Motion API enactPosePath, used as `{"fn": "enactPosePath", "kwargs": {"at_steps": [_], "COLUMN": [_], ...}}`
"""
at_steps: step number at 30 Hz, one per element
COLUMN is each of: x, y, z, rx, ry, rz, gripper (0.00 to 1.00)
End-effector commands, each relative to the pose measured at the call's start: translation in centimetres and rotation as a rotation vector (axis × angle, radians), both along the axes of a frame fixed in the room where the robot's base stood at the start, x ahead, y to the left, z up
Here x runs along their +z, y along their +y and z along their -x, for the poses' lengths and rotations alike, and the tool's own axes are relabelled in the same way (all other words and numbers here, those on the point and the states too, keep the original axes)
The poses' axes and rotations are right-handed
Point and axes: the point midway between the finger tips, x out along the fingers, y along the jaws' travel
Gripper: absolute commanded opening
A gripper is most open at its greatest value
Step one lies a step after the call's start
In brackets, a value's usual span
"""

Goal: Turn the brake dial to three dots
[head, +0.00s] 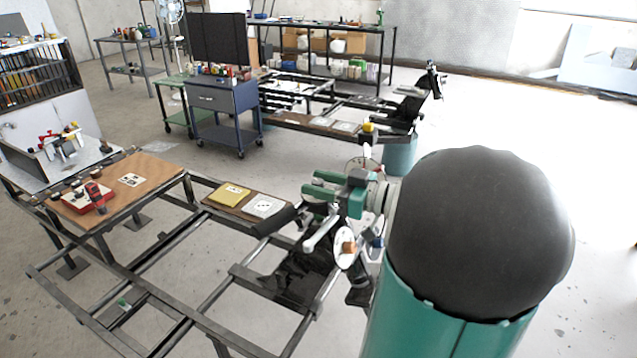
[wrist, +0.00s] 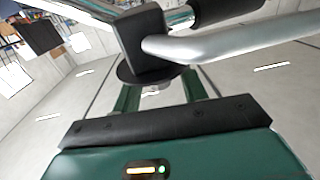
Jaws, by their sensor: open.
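A pale round disc with an orange-brown knob (head: 347,247) is on the near side of the frame's end, left of the big black dome; it looks like the brake dial. Its dot marks are too small to read. My gripper (head: 316,186) is above the frame, up and left of this disc, with two green fingers apart and pointing left. In the wrist view the fingers (wrist: 158,92) are apart, with a black block (wrist: 145,42) on a round black base beyond their tips. I cannot tell whether they touch. No dial marks show in that view.
A silver bar (head: 320,231) and a black grip (head: 273,221) lie close by my gripper. A black dome (head: 482,235) on a teal cylinder (head: 425,318) stands at right. A white dotted card (head: 264,206) and a yellow pad (head: 228,193) lie on a board. Floor is clear at far right.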

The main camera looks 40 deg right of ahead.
Motion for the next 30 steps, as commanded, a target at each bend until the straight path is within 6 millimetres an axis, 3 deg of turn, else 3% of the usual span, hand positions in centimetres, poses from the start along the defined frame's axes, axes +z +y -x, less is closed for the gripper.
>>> {"fn": "enactPosePath", "kwargs": {"at_steps": [10, 17, 30], "x": [0.01, 0.01, 0.02], "y": [0.21, 0.21, 0.33], "z": [-0.62, -0.59, -0.57], "rx": [0.000, 0.000, -0.071], "ry": [0.000, 0.000, -0.001], "rz": [0.000, 0.000, 0.006], "gripper": [0.43, 0.00, 0.00]}}
